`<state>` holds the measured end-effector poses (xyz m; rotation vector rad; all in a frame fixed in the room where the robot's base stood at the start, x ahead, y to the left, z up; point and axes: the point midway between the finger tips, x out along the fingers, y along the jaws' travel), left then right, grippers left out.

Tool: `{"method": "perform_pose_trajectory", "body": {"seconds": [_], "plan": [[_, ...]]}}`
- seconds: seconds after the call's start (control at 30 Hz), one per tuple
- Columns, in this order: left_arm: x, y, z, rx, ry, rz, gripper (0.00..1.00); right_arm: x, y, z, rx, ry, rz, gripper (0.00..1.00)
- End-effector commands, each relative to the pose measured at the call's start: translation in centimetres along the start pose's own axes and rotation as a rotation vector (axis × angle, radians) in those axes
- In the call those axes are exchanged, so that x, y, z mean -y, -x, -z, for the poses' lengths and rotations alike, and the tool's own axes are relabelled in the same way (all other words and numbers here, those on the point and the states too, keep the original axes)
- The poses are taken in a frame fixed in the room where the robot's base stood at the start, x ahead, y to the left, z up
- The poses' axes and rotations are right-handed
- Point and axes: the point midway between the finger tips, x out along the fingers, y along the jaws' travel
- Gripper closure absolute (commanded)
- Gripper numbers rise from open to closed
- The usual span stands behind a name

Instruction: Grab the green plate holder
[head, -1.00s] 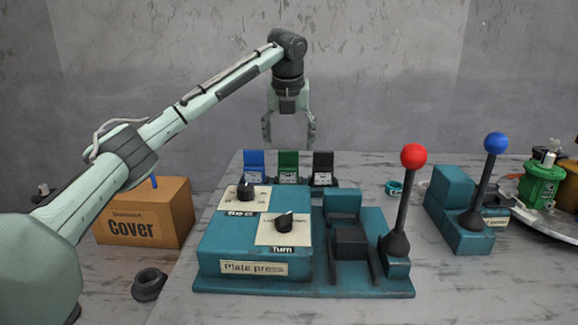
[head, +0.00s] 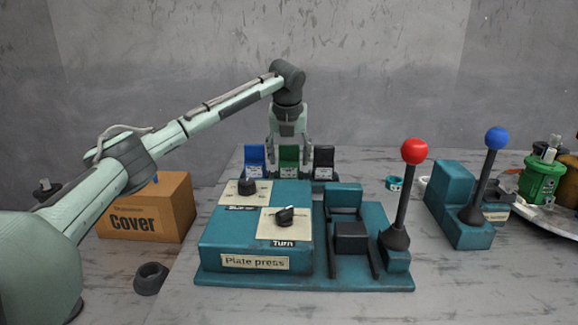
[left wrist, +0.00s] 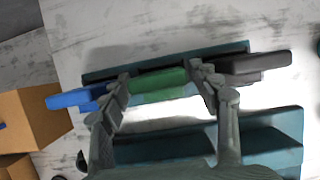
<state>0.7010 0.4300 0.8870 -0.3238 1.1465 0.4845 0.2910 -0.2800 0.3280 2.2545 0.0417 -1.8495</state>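The green plate holder (head: 289,157) stands in the middle of a row behind the plate press, between the blue holder (head: 254,158) and the black holder (head: 323,160). My left gripper (head: 289,160) points down over the green holder with its fingers spread. In the left wrist view the green holder (left wrist: 160,84) shows between the two fingertips of the left gripper (left wrist: 161,76), with one finger on each side. I cannot tell whether the fingers touch it. My right gripper is not in view.
The teal plate press (head: 255,235) stands just in front of the holders. A red-knobbed lever (head: 414,152) and a blue-knobbed lever (head: 496,140) rise to the right. A cardboard box marked Cover (head: 145,212) is at the left. A small teal ring (head: 394,183) lies on the table.

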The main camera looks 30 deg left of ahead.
Motion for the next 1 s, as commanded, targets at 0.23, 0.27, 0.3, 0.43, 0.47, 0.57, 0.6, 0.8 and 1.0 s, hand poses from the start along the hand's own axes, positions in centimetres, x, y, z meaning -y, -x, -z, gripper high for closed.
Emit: {"method": "perform_pose_trajectory", "body": {"seconds": [0.23,0.27,0.3,0.43,0.47,0.57,0.6,0.8,1.0], "plan": [[0.0,0.0,0.0,0.000,0.000,0.000,0.73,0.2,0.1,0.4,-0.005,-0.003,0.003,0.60],[0.0,0.0,0.0,0.000,0.000,0.000,0.77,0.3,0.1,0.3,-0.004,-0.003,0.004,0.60],[0.0,0.0,0.0,0.000,0.000,0.000,0.82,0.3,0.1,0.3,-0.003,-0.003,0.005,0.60],[0.0,0.1,0.0,0.000,0.000,0.000,0.82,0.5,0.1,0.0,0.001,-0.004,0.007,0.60],[0.0,0.1,0.0,0.000,0.000,0.000,0.82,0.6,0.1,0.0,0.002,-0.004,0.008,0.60],[0.0,0.2,-0.1,0.001,0.000,0.001,0.82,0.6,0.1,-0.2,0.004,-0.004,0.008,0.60],[0.0,0.3,-0.1,0.001,0.000,0.001,0.82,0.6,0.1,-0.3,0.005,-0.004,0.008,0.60],[0.1,1.9,-0.8,0.002,0.000,0.002,0.82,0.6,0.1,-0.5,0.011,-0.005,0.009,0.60],[-1.1,4.8,-1.1,0.002,0.001,0.000,0.82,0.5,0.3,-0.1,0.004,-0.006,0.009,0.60]]}}
